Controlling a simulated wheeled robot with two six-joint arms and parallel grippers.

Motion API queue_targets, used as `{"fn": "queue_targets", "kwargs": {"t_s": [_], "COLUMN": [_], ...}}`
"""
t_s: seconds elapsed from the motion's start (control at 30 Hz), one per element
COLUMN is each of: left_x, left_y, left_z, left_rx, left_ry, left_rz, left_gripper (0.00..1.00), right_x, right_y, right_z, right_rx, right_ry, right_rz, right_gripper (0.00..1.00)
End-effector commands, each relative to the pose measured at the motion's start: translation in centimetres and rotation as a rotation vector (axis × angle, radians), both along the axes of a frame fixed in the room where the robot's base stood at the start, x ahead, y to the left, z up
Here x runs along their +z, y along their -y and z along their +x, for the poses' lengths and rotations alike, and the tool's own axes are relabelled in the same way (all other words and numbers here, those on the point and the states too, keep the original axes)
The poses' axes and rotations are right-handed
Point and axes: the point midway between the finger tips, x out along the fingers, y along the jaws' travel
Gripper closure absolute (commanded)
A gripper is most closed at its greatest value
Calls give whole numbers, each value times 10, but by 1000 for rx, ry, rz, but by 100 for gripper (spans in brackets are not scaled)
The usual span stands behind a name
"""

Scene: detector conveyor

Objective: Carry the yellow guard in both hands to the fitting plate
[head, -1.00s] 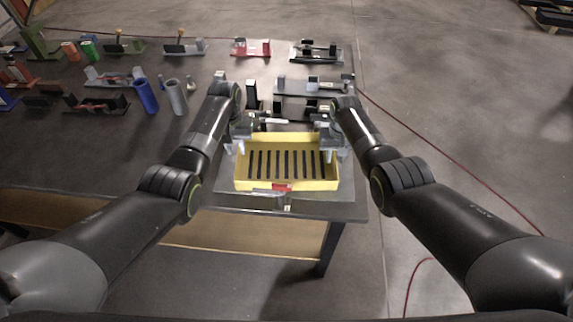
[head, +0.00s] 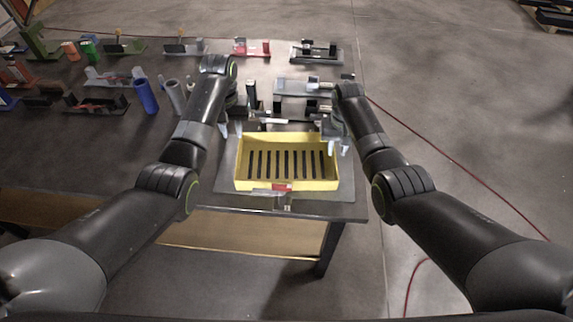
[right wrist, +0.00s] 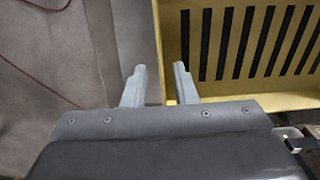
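The yellow guard (head: 287,185), a tray-like box with a row of dark slots, sits level on the grey fitting plate (head: 226,172) at the table's front edge. My left gripper (head: 230,129) is open and empty, just off the guard's back left corner. My right gripper (head: 338,147) is at the guard's right wall, near the back corner. In the right wrist view its fingers (right wrist: 160,88) are apart, with the edge of the guard (right wrist: 222,88) showing between them. I cannot tell whether they still reach down around the wall.
A red-handled clamp (head: 282,187) is at the guard's front edge. Behind the guard lie black and grey fixtures (head: 305,88). A blue tube (head: 146,96) and a grey tube (head: 175,97) stand to the left. Floor lies right of the table.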

Motion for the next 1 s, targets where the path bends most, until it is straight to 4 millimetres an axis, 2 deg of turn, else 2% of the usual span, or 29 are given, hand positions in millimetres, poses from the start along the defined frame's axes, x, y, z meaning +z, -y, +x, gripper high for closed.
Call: {"fn": "queue_targets", "kwargs": {"t_s": [0.2, 0.43, 0.6, 1.0], "left_x": [0, 0, 0, 0], "left_y": [0, 0, 0, 0], "left_z": [0, 0, 0, 0], "left_rx": [0, 0, 0, 0], "left_ry": [0, 0, 0, 0], "left_rz": [0, 0, 0, 0], "left_gripper": [75, 75, 75, 75], "right_x": [40, 72, 80, 80], "right_y": [0, 0, 0, 0], "right_z": [1, 1, 1, 1], "right_rx": [0, 1, 1, 1], "right_ry": [6, 5, 3, 2], "right_rz": [0, 0, 0, 0], "right_gripper": [75, 75, 75, 75]}}
